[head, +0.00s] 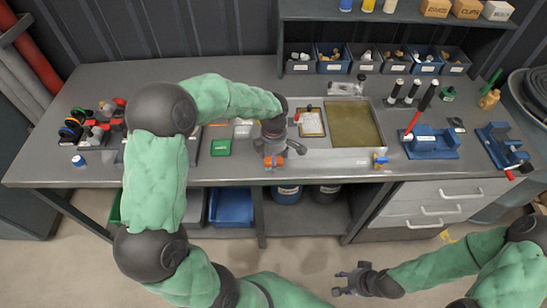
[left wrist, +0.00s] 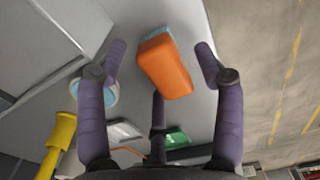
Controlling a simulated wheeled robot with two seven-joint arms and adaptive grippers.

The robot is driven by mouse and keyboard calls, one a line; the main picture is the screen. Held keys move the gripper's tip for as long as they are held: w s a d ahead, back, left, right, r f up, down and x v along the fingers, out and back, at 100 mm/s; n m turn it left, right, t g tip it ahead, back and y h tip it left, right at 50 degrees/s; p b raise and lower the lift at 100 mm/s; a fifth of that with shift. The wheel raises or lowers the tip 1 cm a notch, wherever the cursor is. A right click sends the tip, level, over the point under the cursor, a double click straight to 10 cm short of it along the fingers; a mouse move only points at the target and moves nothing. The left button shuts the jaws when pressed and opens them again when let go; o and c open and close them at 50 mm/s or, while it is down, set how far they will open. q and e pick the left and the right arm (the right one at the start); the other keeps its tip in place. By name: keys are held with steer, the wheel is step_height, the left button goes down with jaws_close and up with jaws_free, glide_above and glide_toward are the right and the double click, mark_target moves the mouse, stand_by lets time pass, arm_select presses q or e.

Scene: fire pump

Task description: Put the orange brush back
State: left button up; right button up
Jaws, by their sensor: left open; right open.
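The orange brush (left wrist: 164,66) lies on the grey bench, an orange block with a light blue strip along its far edge. It shows between the spread purple fingers of my left gripper (left wrist: 160,52), with no contact visible. In the head view my left gripper (head: 273,158) is over the bench's front edge, and orange patches of the brush (head: 268,162) show beneath it; the rest is hidden by the fingers. My right gripper (head: 354,282) is open and empty, low in front of the bench. I cannot tell which spot is the brush's place.
A green box (head: 221,147) is left of my left gripper. A clipboard (head: 311,122) and a sink-like tray (head: 352,124) are to its right. Blue stands (head: 431,143) are further right. Bins (head: 333,66) line the back. Small parts (head: 92,125) crowd the left end.

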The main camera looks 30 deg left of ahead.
arm_select(q)
steer(key=shift+r, duration=0.55)
step_height(320, 180, up, 11)
steer(key=p, duration=0.3)
steer(key=shift+r, duration=0.15)
